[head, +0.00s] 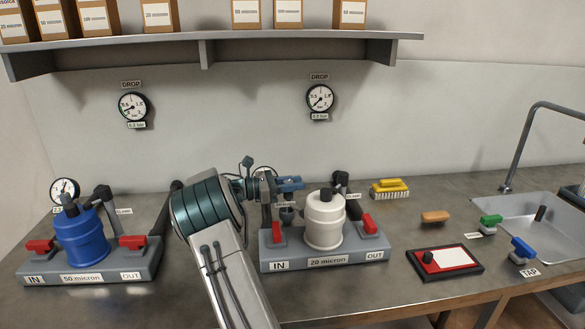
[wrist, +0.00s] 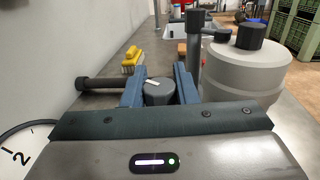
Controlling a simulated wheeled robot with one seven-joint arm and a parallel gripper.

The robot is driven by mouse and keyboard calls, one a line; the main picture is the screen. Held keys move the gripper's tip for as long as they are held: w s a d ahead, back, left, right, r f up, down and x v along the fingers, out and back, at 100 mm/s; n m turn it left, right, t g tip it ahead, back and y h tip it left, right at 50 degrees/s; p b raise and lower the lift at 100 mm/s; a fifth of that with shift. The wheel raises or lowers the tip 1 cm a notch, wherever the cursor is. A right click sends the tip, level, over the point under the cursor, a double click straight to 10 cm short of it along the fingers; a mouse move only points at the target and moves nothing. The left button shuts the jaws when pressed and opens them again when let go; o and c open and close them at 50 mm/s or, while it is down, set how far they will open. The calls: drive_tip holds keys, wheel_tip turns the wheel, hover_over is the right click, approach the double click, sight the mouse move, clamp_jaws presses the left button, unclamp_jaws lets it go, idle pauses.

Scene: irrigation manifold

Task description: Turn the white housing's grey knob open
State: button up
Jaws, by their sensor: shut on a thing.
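The white housing (head: 324,222) stands upright on a grey base labelled "20 micron" (head: 328,262) in the head view. It also shows at the right of the wrist view (wrist: 245,72), with a dark cap on top. My gripper (head: 290,184) is at the housing's back left. In the wrist view its two blue fingers (wrist: 159,90) are on either side of the grey knob (wrist: 158,93) and shut on it. The knob has a short white mark on its top. The knob's lower part is hidden in the wrist view.
Red levers (head: 279,233) and (head: 369,223) flank the housing. A blue housing (head: 83,238) stands on its own base at left. A yellow brush (head: 389,187), an orange sponge (head: 435,216), a red-and-black tray (head: 412,259) and a sink (head: 545,222) lie right. Wall gauges hang behind.

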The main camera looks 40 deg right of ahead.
drive_tip(key=shift+a+r+m+g+y+p, duration=0.1)
drive_tip(key=shift+m+g+y+p, duration=1.1)
drive_tip(key=shift+g+p, duration=0.7)
drive_tip(key=shift+s+m, duration=0.1)
drive_tip(key=shift+m, duration=0.2)
drive_tip(key=o, duration=1)
drive_tip(key=shift+a, duration=0.1)
drive_tip(key=v, duration=1.4)
drive_tip(key=shift+p, duration=0.35)
